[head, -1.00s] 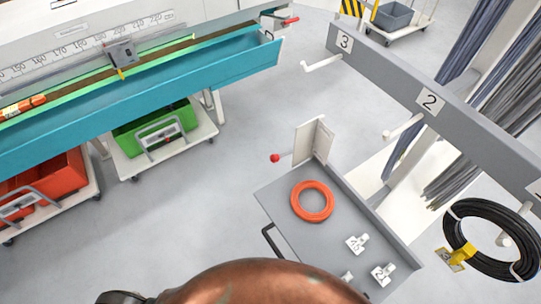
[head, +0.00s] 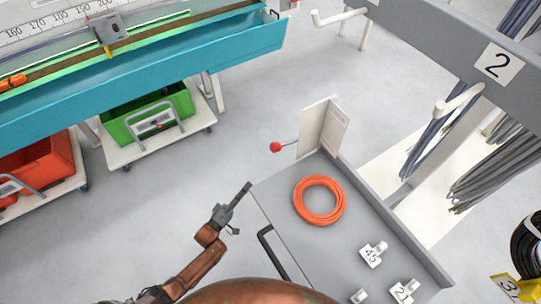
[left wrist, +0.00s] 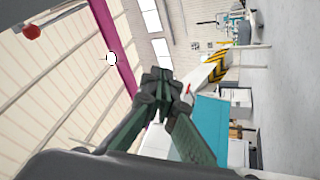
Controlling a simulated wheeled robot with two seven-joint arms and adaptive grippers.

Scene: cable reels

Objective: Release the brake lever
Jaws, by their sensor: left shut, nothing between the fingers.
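A lever with a red ball knob (head: 275,147) sticks out to the left from the upright white panel (head: 322,126) at the far end of the grey cart (head: 284,195). My left gripper (head: 246,187) is shut and empty, beside the cart's left corner. In the head view it appears below and left of the knob, apart from it. In the left wrist view the gripper's fingertips (left wrist: 160,80) are together, and a red ball (left wrist: 31,32) on a rod shows at the top left, away from them. My right gripper is not in view.
An orange cable coil (head: 319,201) and numbered tags (head: 373,254) lie on the cart. A teal bench (head: 150,75) with a green crate (head: 150,118) stands at the left. A grey rack beam (head: 440,35) with white hooks crosses the upper right. Floor between bench and cart is clear.

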